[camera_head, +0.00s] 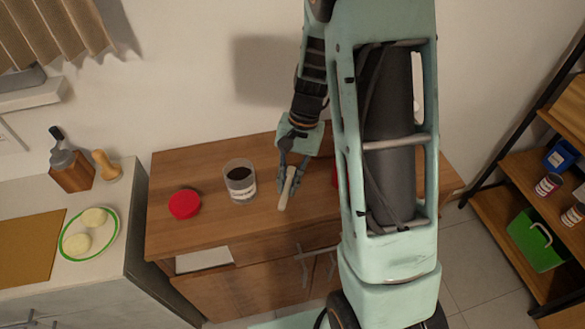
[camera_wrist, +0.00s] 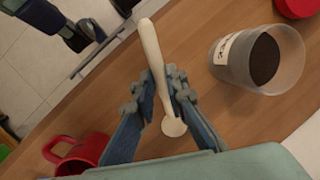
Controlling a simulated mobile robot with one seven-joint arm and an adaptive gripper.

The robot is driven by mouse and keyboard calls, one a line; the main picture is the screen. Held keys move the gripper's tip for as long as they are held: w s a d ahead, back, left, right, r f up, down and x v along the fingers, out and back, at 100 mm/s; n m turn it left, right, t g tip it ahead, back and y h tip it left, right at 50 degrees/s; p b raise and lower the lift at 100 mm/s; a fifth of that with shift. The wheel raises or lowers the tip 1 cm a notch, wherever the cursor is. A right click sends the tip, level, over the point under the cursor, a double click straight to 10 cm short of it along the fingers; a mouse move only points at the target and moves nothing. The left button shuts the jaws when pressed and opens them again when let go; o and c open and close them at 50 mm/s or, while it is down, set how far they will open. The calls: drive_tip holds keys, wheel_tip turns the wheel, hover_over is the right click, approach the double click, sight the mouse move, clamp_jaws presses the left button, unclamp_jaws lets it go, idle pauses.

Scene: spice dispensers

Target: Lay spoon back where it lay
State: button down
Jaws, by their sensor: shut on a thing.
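The pale spoon (camera_wrist: 152,55) is between the fingers of my gripper (camera_wrist: 160,98) in the wrist view. Its long handle points up and its small round bowl lies below the fingertips, near the palm. My gripper is shut on it above the wooden cabinet top (camera_head: 210,211). In the head view the spoon (camera_head: 287,188) hangs from my gripper (camera_head: 289,178), tilted, over the middle of the top. I cannot tell whether the spoon touches the wood.
A clear jar of dark powder (camera_head: 240,180) stands left of the spoon, with a red lid (camera_head: 184,204) farther left. A red mug (camera_wrist: 82,152) stands on the other side, mostly hidden by my arm in the head view. Bare wood lies around the spoon.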

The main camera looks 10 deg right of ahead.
sight(293, 170)
drive_tip(key=w+n+h, duration=0.1)
drive_tip(key=w+d+n+t, duration=0.1)
drive_tip(key=n, duration=0.1)
drive_tip(key=w+d+r+n+h, duration=0.1)
drive_tip(key=shift+t+h+b, duration=0.3)
drive_tip(key=shift+b, duration=0.05)
drive_tip(key=shift+w+d+r+n, duration=0.15)
drive_tip(key=shift+w+n, duration=0.3)
drive_tip(key=shift+n, duration=0.05)
drive_tip(key=shift+f+b, duration=2.3)
drive_tip(key=shift+f, duration=0.65)
drive_tip(key=c, duration=1.9)
unclamp_jaws()
drive_tip(key=shift+r, duration=0.15)
wheel_tip(293, 170, up, 12)
drive_tip(key=shift+f, duration=0.1)
